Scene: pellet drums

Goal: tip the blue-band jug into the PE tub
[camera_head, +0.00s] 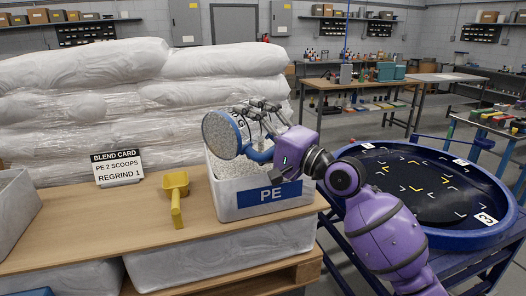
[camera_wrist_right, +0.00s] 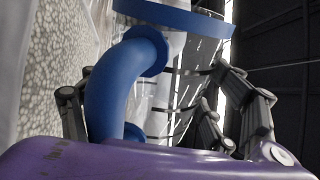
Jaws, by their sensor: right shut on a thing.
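The blue-band jug (camera_head: 240,134) is tipped on its side above the PE tub (camera_head: 228,205), its round mouth facing left and showing speckled pellets. Its blue handle (camera_wrist_right: 104,88) and blue band (camera_wrist_right: 180,16) fill the upper wrist view. My right gripper (camera_head: 266,122) is shut on the jug, with dark fingers around the handle side. The PE tub is white with a blue PE label and holds pale pellets, which also show at the left of the wrist view. No falling pellets can be made out. My left gripper is not in view.
Wrapped white sacks (camera_head: 90,110) stand behind. A blue-rimmed round table (camera_head: 470,238) is at the right.

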